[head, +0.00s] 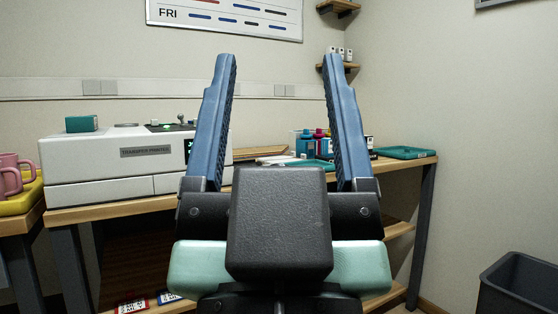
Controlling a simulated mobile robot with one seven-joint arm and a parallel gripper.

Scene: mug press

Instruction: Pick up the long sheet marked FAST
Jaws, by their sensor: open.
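My gripper (279,60) is in the middle of the head view, its two blue fingers pointing up and spread wide apart. It is open and nothing shows between the fingertips. I cannot make out a long sheet marked FAST. A low stack of papers or boards (262,152) lies on the bench behind the fingers, partly hidden, with no readable marking. A red-edged label (132,304) and a blue-edged label (168,297) show low at the bottom, their text too small to read.
A white transfer printer (90,165) stands on the wooden bench (120,208), left of my gripper. Pink mugs (12,170) sit on a yellow tray at far left. Small bottles (318,142) and a teal tray (405,153) are at right. A dark bin (518,285) stands at lower right.

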